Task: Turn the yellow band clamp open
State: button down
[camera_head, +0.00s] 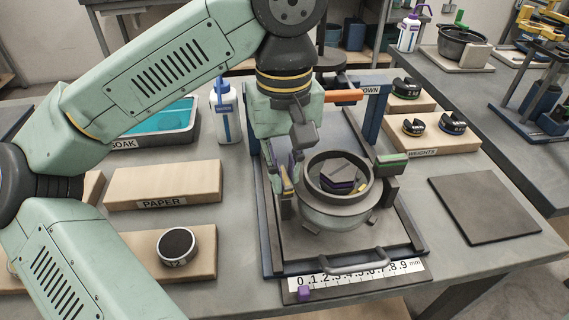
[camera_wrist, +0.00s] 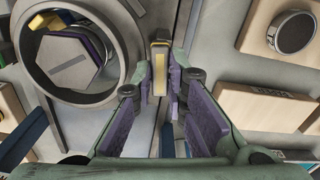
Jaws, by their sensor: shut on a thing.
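The yellow band clamp (camera_wrist: 160,82) shows as a narrow upright yellow tab beside the round pot (camera_wrist: 122,50) in the wrist view. My gripper (camera_wrist: 161,72) has its purple-padded fingers closed on either side of this tab. In the head view the clamp (camera_head: 287,172) is a small yellow piece at the pot's left side, mostly hidden by my gripper (camera_head: 285,182). The grey pot (camera_head: 335,217) stands in a dark frame, with a grey hexagonal block (camera_head: 338,171) inside. A green clamp (camera_head: 391,162) is on the pot's right side.
A blue frame with an orange bar (camera_head: 343,96) stands behind the pot. A front handle (camera_head: 345,262) and a numbered scale (camera_head: 355,280) lie nearer. A PAPER board (camera_head: 165,180) is left; a WEIGHTS board (camera_head: 440,140) and a bare dark plate (camera_head: 484,207) are right.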

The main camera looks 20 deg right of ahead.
jog(key=shift+m, duration=0.9)
jog(key=c, duration=1.6)
grip_release()
